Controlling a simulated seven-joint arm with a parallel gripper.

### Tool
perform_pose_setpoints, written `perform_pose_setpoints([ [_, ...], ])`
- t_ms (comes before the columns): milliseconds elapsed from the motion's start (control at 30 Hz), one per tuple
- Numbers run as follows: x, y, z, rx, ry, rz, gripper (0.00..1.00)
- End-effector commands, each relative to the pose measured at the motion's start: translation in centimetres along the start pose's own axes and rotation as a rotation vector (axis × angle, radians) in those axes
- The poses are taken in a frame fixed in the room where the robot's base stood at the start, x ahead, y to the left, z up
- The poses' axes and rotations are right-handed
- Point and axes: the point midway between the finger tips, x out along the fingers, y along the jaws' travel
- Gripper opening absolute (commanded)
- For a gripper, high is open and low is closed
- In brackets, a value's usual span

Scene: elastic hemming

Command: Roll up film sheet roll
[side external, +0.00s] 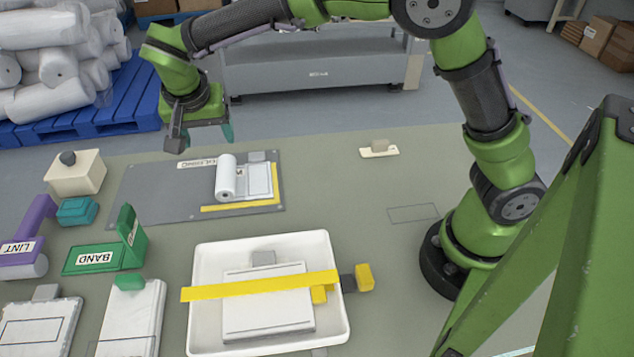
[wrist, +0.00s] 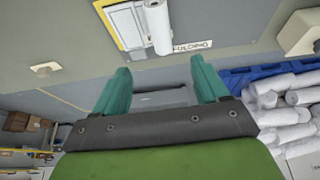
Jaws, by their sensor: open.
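A white film sheet (side external: 259,181) lies on a grey board (side external: 140,193), its left end wound into a white roll (side external: 225,178). A yellow L-shaped edge runs along its near and right sides, and a small grey block (side external: 257,156) sits at its far edge. My gripper (side external: 205,138) is raised beyond the board's far side, left of the roll and apart from it. In the wrist view my gripper (wrist: 160,85) shows two teal fingers spread wide with nothing between them. The roll (wrist: 157,27) appears at the top of that view, beyond the fingertips.
A white tray (side external: 198,320) with a flat pad and a yellow bar across it stands in front. A green BAND holder (side external: 105,250), purple LINT roller (side external: 25,240), teal block (side external: 77,211) and cream box (side external: 75,175) stand left. The table right of the board is mostly clear.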

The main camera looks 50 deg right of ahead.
Motion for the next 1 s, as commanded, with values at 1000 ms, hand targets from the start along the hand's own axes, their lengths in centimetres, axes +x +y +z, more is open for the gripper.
perform_pose_setpoints([
  [1000,3.5,0.2,-6.2,-0.001,-0.397,-0.005,0.73],
])
